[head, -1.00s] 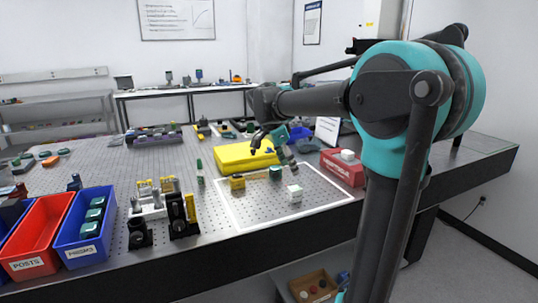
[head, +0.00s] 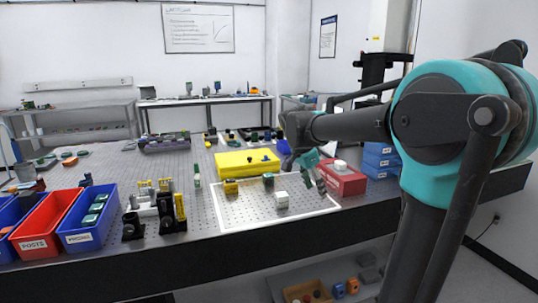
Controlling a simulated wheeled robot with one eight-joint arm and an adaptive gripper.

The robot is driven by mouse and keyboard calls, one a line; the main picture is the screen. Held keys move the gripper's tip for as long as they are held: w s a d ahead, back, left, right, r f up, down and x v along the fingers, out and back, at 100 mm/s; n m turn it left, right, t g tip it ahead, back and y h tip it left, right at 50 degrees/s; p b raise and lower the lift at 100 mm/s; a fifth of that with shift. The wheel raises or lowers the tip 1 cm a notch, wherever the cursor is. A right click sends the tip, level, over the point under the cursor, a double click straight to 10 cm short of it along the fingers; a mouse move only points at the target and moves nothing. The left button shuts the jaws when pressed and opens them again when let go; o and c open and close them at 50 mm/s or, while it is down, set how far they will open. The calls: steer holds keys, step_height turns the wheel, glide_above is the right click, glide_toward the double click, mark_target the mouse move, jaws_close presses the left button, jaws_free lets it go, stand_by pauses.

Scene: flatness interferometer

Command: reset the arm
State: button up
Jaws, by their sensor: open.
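My arm reaches in from the right of the head view, with its teal joint large in front. My gripper (head: 304,178) hangs above the right part of the white-outlined area (head: 234,226) on the optical table. Its fingers point down and are apart, and I see nothing between them. A white cube (head: 282,200) stands in the outlined area, left of and below the gripper. A dark green block (head: 268,179) and a yellow block (head: 231,187) stand near the outline's far edge.
A yellow case (head: 240,162) lies behind the outline. A red box (head: 342,181) with a white item on it stands right of the gripper. Blue boxes (head: 381,160) are beyond. A red bin (head: 45,222) and a blue bin (head: 90,218) stand at left, beside black-and-yellow mounts (head: 172,212).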

steer(key=s+d+f+n+t+y, duration=0.1)
steer(key=s+d+f+n, duration=0.1)
steer(key=s+f+n, duration=0.4)
steer(key=s+d+f+n+t+y, duration=0.1)
steer(key=s+f+n, duration=0.5)
steer(key=s+f, duration=0.8)
steer(key=shift+s+d+f+n+t+y, duration=0.35)
steer(key=shift+d+f+n+y, duration=0.1)
steer(key=shift+f+y, duration=0.35)
steer(key=shift+r, duration=0.1)
